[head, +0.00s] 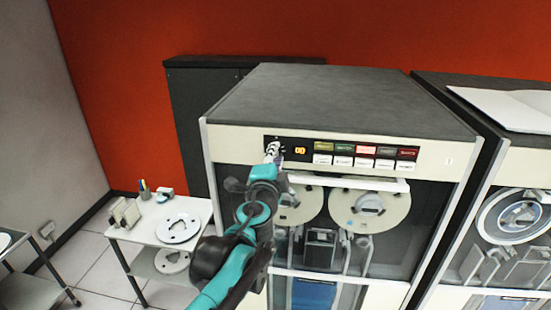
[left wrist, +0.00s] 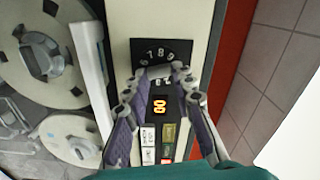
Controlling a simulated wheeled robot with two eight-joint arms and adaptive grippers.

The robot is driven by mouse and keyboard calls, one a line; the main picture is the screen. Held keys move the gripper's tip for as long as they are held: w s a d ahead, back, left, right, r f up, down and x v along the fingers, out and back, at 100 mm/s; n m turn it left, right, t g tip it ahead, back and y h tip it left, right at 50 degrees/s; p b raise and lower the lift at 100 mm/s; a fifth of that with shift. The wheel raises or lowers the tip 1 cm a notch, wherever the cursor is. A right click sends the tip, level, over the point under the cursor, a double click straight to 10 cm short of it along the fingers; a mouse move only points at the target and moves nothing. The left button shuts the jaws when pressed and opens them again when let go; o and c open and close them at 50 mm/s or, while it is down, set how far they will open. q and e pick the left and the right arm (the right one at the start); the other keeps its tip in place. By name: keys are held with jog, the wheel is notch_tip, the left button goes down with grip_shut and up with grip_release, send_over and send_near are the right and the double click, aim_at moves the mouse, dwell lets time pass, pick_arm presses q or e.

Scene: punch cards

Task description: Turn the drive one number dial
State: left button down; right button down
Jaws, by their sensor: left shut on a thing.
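The number dial (left wrist: 150,52) sits on a dark plate at the end of the drive one control panel, with several white digits showing around it. My left gripper (left wrist: 165,75) is shut on the dial, one finger on each side, and its fingertips hide much of the knob. In the head view the left gripper (head: 273,150) reaches up to the left end of the panel, in front of the dial. The drive one cabinet (head: 340,100) has a grey top and cream front. The orange display (head: 300,151) beside the dial seems to read 00. My right gripper is out of view.
A row of coloured and white buttons (head: 364,150) lies right of the display. Tape reels (head: 369,209) sit below, under a pale ledge. A second drive (head: 515,220) stands at right. A white side table (head: 150,235) with reels stands at left.

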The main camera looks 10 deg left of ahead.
pick_arm(q)
jog(key=shift+f+m, duration=0.1)
jog(key=shift+m, duration=1.2)
jog(key=shift+b, duration=0.3)
jog(key=c, duration=1.3)
grip_release()
jog(key=shift+o, duration=0.2)
jog(key=shift+s, duration=0.15)
jog(key=s, duration=1.2)
jog(key=shift+w, duration=0.1)
